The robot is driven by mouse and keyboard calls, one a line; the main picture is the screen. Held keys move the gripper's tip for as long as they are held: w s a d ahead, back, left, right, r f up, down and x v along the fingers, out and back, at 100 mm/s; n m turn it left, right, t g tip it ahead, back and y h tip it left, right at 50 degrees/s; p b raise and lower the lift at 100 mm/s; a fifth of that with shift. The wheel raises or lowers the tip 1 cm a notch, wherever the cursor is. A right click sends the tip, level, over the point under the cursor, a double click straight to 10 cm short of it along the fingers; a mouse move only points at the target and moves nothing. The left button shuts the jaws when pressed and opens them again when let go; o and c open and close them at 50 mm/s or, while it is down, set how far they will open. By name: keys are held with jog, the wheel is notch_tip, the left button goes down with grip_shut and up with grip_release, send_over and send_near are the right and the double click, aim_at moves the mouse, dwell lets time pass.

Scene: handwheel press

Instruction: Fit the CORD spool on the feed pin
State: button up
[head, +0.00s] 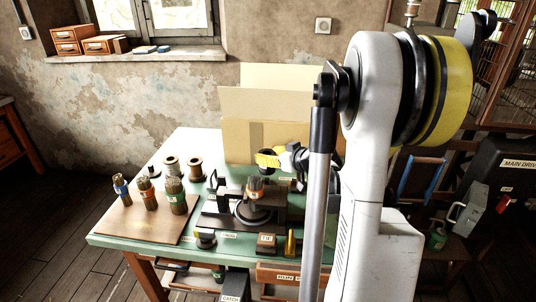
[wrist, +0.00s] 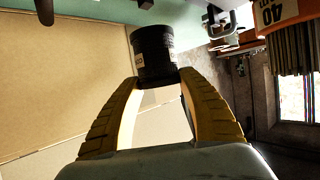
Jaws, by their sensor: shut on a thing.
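My gripper (wrist: 158,82) is shut on a black spool (wrist: 154,50), its yellow fingers on either side of the spool's lower part in the wrist view. A small pale label shows at the spool's left side, too small to read, so I cannot confirm CORD. In the head view my gripper (head: 266,160) is over the back of the green table, in front of the cardboard box and behind the press. The dark spool (head: 265,171) shows partly below the yellow fingers there. I cannot pick out the feed pin with certainty.
The press (head: 254,213) stands mid-table with a can on it. Two brown spools (head: 183,170) stand back left. Several cans (head: 147,194) stand on a brown board (head: 133,221). An open cardboard box (head: 262,133) blocks the back. My arm hides the table's right side.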

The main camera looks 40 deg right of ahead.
aim_at(272, 170)
jog(key=shift+f+b, duration=2.05)
jog(key=shift+f, duration=1.1)
jog(key=o, duration=1.3)
jog(key=v, duration=1.2)
jog(key=shift+r, duration=0.1)
jog(key=shift+r, duration=0.1)
notch_tip(272, 170, up, 8)
jog(key=p, duration=0.6)
jog(key=shift+p, duration=0.4)
